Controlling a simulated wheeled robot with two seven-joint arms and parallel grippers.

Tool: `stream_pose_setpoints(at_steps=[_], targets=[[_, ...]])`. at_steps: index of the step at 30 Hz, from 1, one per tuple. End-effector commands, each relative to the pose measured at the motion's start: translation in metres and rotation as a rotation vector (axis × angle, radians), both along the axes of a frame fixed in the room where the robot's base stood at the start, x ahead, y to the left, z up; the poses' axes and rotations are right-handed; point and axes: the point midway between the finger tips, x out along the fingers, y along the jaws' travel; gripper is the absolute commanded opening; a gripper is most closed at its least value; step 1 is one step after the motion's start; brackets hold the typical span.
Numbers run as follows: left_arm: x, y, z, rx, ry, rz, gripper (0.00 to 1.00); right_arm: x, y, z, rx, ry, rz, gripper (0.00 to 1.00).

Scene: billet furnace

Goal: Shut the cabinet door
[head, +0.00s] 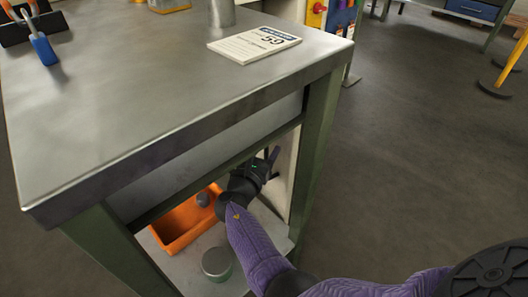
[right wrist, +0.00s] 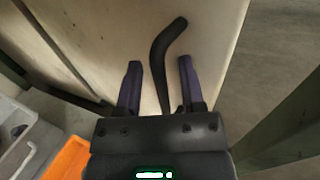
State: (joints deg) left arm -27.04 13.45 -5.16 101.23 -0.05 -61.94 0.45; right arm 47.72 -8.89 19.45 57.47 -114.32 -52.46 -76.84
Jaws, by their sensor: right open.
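The cabinet door is a cream panel (head: 284,190) under the bench, seen at a steep angle beside the right front leg in the head view. In the right wrist view the cream door (right wrist: 90,40) fills the upper middle, with a bent black handle (right wrist: 165,55) on it. My right gripper (head: 270,157) reaches into the bench opening at the door. In the right wrist view the open right gripper (right wrist: 160,70) has one purple finger on each side of the handle, with gaps showing. My left gripper is in neither view.
The metal bench top (head: 130,90) overhangs the opening, framed by green legs (head: 317,130). An orange bin (head: 180,222) and a round grey tin (head: 216,262) sit on the lower shelf. A card (head: 255,44) lies on top.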

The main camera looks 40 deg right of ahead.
Motion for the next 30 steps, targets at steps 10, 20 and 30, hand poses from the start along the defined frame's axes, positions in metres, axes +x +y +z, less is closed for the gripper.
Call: stream_pose_setpoints(at_steps=[10,20,30], targets=[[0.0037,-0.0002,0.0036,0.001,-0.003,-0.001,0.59,0.002,-0.0033,0.0006,0.0,-0.001,0.002,0.5],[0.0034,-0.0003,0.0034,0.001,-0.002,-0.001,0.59,0.0018,-0.003,0.0003,0.001,0.0,0.002,0.0],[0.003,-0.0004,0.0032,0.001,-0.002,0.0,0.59,0.0017,-0.0029,0.0001,0.001,0.0,0.002,0.0]])
